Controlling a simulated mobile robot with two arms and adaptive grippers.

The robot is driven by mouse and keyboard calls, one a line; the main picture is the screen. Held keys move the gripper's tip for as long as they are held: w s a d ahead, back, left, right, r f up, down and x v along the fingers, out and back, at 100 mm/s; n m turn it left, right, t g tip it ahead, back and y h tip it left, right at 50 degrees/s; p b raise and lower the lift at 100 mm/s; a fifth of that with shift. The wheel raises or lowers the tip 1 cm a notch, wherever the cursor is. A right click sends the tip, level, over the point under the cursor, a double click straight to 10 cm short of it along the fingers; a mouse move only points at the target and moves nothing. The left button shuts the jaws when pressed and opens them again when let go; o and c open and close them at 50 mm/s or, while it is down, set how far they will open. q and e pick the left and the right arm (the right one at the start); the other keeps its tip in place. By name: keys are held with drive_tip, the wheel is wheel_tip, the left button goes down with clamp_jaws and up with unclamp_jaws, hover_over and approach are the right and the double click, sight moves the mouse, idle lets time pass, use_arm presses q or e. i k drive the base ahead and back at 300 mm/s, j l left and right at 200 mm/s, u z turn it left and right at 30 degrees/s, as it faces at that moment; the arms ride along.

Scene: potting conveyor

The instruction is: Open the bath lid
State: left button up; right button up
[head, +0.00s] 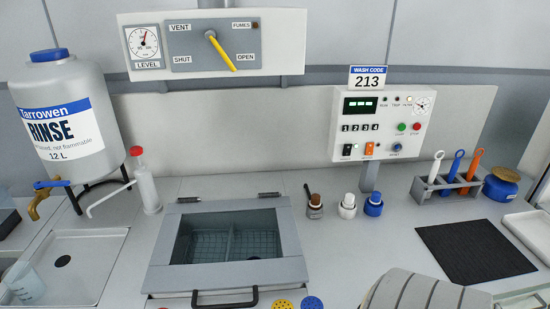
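The bath lid (230,274) is a grey frame with a dark see-through window, lying flat over the bath in the counter, and it looks closed. Two hinges sit along its back edge. A black bar handle (225,299) is at its front edge, near the bottom of the head view. Wire mesh baskets (210,246) show dimly through the window. Neither of my grippers is in view.
A rinse tank (62,115) and wash bottle (146,185) stand left of the bath. Small bottles (347,205) stand to its right, below a control panel (381,126). The vent dial (215,43) points toward OPEN. A grey ribbed shape (420,292) fills the lower right.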

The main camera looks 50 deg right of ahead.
sight(160, 277)
drive_tip(key=i+z, duration=0.2)
drive_tip(key=z, duration=0.25)
drive_tip(key=i+z, duration=0.2)
drive_tip(key=z, duration=0.25)
drive_tip(key=i+z, duration=0.15)
drive_tip(key=z, duration=0.3)
drive_tip(key=i+j+z, duration=0.15)
drive_tip(key=z, duration=0.3)
drive_tip(key=k+j+z, duration=0.2)
drive_tip(key=k+j, duration=0.2)
